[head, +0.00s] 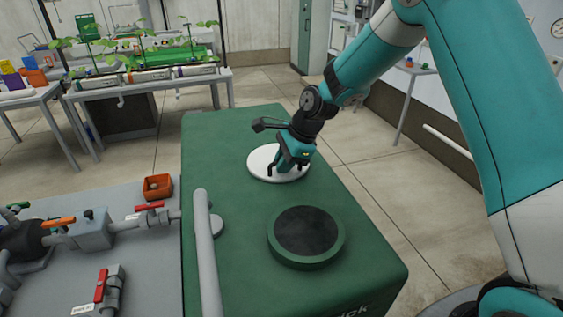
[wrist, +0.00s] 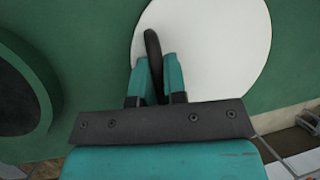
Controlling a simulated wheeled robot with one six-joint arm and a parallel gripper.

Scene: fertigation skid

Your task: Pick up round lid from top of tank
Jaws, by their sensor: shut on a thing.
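The round lid (head: 262,162) is a flat white disc on the far part of the green tank's top (head: 235,265). My gripper (head: 284,171) is over the lid. In the wrist view my gripper (wrist: 154,75) is shut on a dark upright handle (wrist: 153,48) that stands on the white lid (wrist: 220,50). The fingers hide part of the handle. The lid looks level and on or very close to the tank top; I cannot tell whether there is a gap under it.
A round opening with a dark inside and green rim (head: 306,237) is on the near part of the tank top. A grey vertical pipe (head: 207,255) stands at the tank's left side. Pipes with red and orange valve handles (head: 150,206) and an orange box (head: 157,187) are further left.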

